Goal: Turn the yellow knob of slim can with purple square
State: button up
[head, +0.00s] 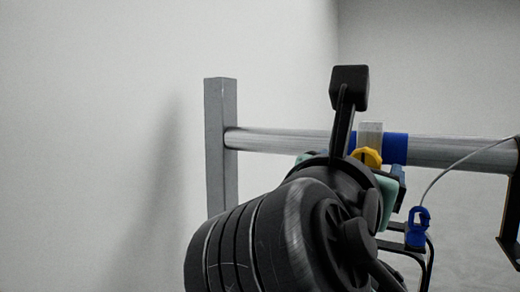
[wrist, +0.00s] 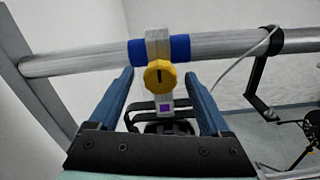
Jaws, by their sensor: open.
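The yellow knob (wrist: 159,75) is a round, scalloped disc with a dark slot, on the clamp (wrist: 158,47) that hangs from the grey pipe. In the head view the knob (head: 367,157) shows just above my wrist. A purple square (wrist: 166,107) sits on the light bracket below the knob. The slim can (wrist: 165,127) is dark and mostly hidden behind my gripper's base. My gripper (wrist: 159,83) is open, with one blue finger on each side of the knob, apart from it. In the head view my arm hides the fingers and most of the can.
The grey pipe (head: 275,140) runs across, held by an upright post (head: 220,140) at left. Blue bands (head: 394,148) flank the clamp. A pale cable with a blue connector (head: 417,228) hangs at right. Another dark hanging fixture (wrist: 263,75) is further right. White wall lies behind.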

jog(key=shift+w+d, duration=0.35)
jog(key=shift+w, duration=0.1)
grip_shut()
jog(key=shift+f+m, duration=0.1)
jog(key=shift+m, duration=0.3)
